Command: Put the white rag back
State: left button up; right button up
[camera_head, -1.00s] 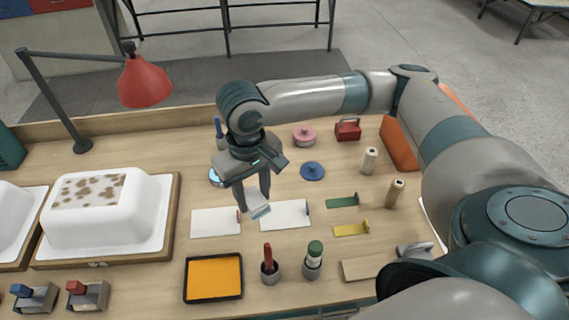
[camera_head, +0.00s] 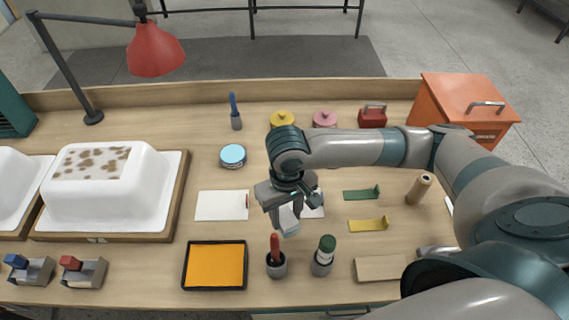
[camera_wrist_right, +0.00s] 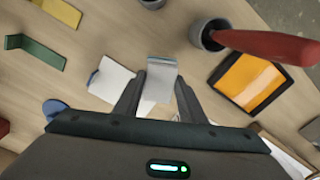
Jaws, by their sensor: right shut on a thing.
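My right gripper (camera_head: 285,212) is shut on the white rag (camera_head: 289,222), a small pale folded piece hanging from the fingertips. It is held over the near edge of the right white sheet (camera_head: 315,207), which it partly hides. In the right wrist view the rag (camera_wrist_right: 162,68) sits between the fingers of the right gripper (camera_wrist_right: 160,88), with the white sheet (camera_wrist_right: 108,82) below. Whether the rag touches the table cannot be told. A second white sheet (camera_head: 220,205) lies to the left. My left gripper is not in view.
A red-handled tool in a cup (camera_head: 276,264) and a green-topped bottle (camera_head: 324,256) stand close in front of the gripper. An orange tray (camera_head: 216,265) lies front left. Green (camera_head: 361,194) and yellow (camera_head: 368,224) scrapers lie right. White tub shells (camera_head: 105,200) stand left.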

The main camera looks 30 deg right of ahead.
jog(key=shift+s+d+f, duration=0.1)
jog(key=shift+s+f, duration=0.1)
jog(key=shift+f, duration=0.4)
jog(key=shift+s+f, duration=0.15)
jog(key=shift+f, duration=0.4)
jog(key=shift+w, duration=0.1)
jog(key=shift+w+d+r+n, duration=0.2)
jog(key=shift+w+n, duration=0.15)
jog(key=shift+n, duration=0.25)
jog(key=w+d+r+n+b, duration=0.1)
jog(key=w+d+r+n, duration=0.3)
jog(key=n, duration=0.6)
jog(key=w+d+r+n+b, duration=0.1)
jog(key=w+d+r+n, duration=0.3)
jog(key=w+n, duration=0.3)
jog(key=shift+d+r+n, duration=0.15)
jog(key=shift+n, duration=1.65)
